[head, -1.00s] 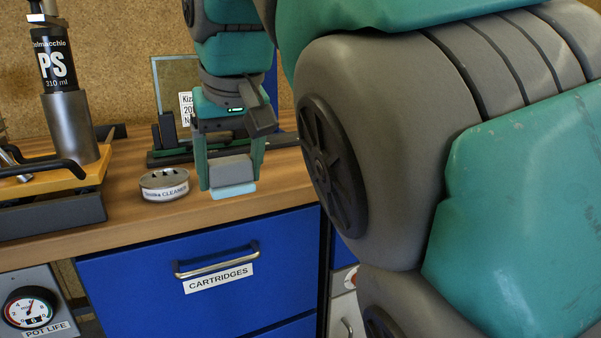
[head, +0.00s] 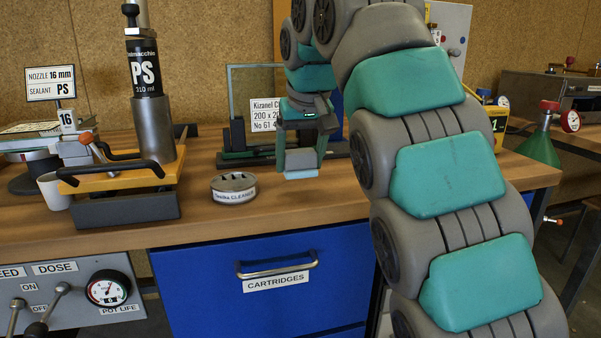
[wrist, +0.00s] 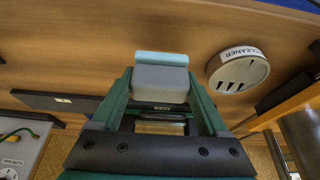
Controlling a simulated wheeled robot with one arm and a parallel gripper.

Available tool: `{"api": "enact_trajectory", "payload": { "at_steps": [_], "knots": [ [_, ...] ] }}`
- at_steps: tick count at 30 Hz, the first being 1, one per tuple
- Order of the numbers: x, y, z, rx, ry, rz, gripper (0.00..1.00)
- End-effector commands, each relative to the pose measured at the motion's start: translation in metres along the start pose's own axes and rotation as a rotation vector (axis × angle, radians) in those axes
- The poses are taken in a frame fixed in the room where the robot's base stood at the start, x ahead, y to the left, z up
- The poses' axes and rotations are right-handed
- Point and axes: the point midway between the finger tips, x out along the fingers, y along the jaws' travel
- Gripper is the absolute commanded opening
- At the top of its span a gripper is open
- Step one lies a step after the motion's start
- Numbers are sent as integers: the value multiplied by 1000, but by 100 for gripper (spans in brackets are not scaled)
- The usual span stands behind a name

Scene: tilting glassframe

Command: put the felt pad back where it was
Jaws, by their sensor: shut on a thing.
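The felt pad is a grey block (head: 302,160) with a light blue underside (head: 301,174). My gripper (head: 303,152) is shut on the grey block, with one finger on each side and the blue face pointing down. The pad is at or just above the wooden bench, right of the round cleaner tin; I cannot tell whether it touches the wood. In the wrist view the grey block (wrist: 160,82) sits level between the fingertips, with the blue strip (wrist: 162,58) beyond it. The pad's original place is not marked in view.
The slotted cleaner tin (head: 233,190) stands close by on the left. A glass pane (head: 255,88) in a dark frame, with a label, stands behind my gripper. A sealant cartridge stand (head: 153,125) is at the left. Bare bench (head: 345,190) lies to the right of the pad.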

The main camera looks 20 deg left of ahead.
Motion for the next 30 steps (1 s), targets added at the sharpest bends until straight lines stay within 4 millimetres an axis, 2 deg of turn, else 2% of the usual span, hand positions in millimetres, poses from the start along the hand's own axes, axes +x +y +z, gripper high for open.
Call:
{"api": "enact_trajectory", "payload": {
  "at_steps": [6, 14, 22, 30],
  "knots": [
    [3, 2, -4, 1, -1, 0, 25],
    [13, 1, 2, 2, -2, 1, 25],
    [31, 1, 10, 1, -2, 1, 25],
    [34, 1, 11, 1, -2, 1, 25]
  ]
}}
